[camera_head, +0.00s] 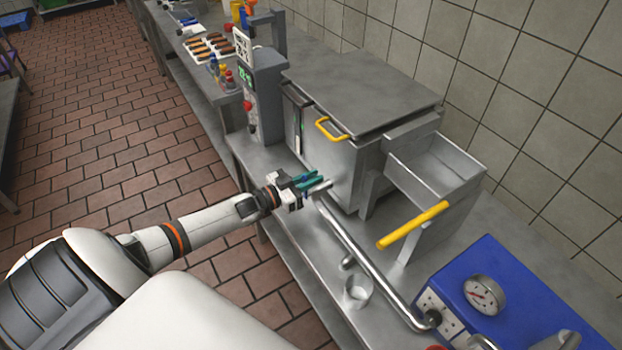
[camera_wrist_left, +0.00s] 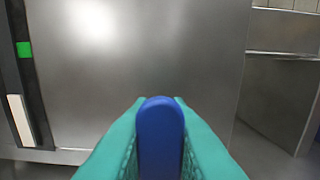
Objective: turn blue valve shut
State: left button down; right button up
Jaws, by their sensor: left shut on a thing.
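The blue valve handle (camera_wrist_left: 161,138) shows in the left wrist view as a rounded upright blue lever end between two teal fingers. My left gripper (camera_head: 312,183) is at the front of the steel machine, by the upper end of a steel pipe (camera_head: 362,256). It is shut on the blue valve handle, with a finger pressed on each side; it also shows in the left wrist view (camera_wrist_left: 160,145). In the head view the fingers mostly hide the handle. The valve body is hidden too, so its angle to the pipe cannot be told. My right gripper is not in view.
The steel machine (camera_head: 375,80) with a yellow lid handle (camera_head: 331,129) stands behind the gripper. An open steel basin (camera_head: 435,165) and a yellow lever (camera_head: 413,225) are to its right. A blue box with a gauge (camera_head: 485,294) is at the lower right. A small cup (camera_head: 357,291) stands near the pipe.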

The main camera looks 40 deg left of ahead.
pick_arm(q)
jog(key=c, duration=1.4)
grip_release()
jog(key=shift+o, duration=0.2)
jog(key=b+v, duration=0.1)
jog(key=v, duration=1.1)
jog(key=shift+a+f, duration=0.1)
